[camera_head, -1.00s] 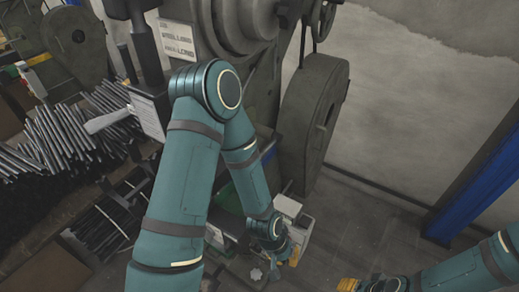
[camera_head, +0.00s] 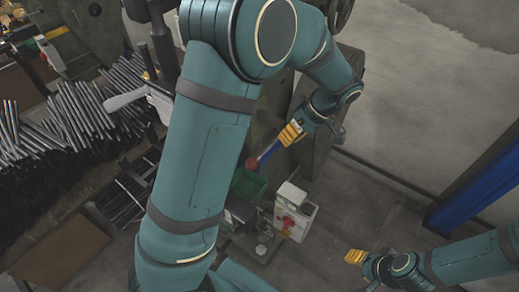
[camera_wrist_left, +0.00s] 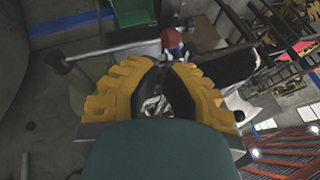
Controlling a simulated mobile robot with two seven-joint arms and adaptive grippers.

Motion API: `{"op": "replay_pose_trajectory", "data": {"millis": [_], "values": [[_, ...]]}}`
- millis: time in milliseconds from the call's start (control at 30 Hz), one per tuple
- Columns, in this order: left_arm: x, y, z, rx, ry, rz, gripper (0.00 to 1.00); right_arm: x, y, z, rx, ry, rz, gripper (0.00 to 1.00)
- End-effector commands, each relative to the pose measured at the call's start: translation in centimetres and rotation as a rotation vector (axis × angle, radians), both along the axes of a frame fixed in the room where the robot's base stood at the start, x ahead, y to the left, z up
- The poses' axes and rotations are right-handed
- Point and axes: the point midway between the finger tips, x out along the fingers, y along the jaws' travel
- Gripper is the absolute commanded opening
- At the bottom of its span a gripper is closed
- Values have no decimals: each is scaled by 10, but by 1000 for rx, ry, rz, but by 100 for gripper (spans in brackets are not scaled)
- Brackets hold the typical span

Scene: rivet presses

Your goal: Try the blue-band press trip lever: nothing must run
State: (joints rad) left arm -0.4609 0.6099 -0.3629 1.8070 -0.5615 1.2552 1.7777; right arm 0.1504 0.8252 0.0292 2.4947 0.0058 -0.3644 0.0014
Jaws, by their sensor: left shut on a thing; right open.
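The press, seen in the head view, has a blue band (camera_head: 269,150), and much of it is hidden behind my left arm. A red knob (camera_head: 253,163) shows just left of the band. In the left wrist view the red knob (camera_wrist_left: 171,38) is at the end of a thin bar (camera_wrist_left: 105,52), just beyond my fingertips. My left gripper (camera_head: 290,133) is up and right of the knob in the head view. My right gripper (camera_head: 355,257) is open and empty at the lower right.
A small light box (camera_head: 297,211) with a red switch stands below the press. A green bin (camera_head: 247,185) is under the knob. Several metal rods (camera_head: 75,120) are piled at the left. A blue post (camera_head: 475,190) stands at the right. Bare floor lies between box and post.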

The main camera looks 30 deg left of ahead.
Motion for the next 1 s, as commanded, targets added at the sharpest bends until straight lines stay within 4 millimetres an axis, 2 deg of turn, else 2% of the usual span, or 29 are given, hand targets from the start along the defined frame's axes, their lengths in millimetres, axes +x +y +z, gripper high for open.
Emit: {"op": "replay_pose_trajectory", "data": {"millis": [33,100,200,567,767,1000], "values": [[2,2,13,33,-15,30,0,0,0,3,0,0,0,47],[3,4,23,67,-27,60,0,0,0,4,0,-1,0,47],[3,6,29,91,-35,83,0,0,0,4,1,-1,-1,47],[2,7,28,93,-34,87,0,0,0,4,0,-1,-1,47],[-4,17,12,93,-31,88,0,0,0,4,0,-1,-1,47],[-16,39,-26,92,-31,87,0,0,0,4,0,-1,-1,47]]}}
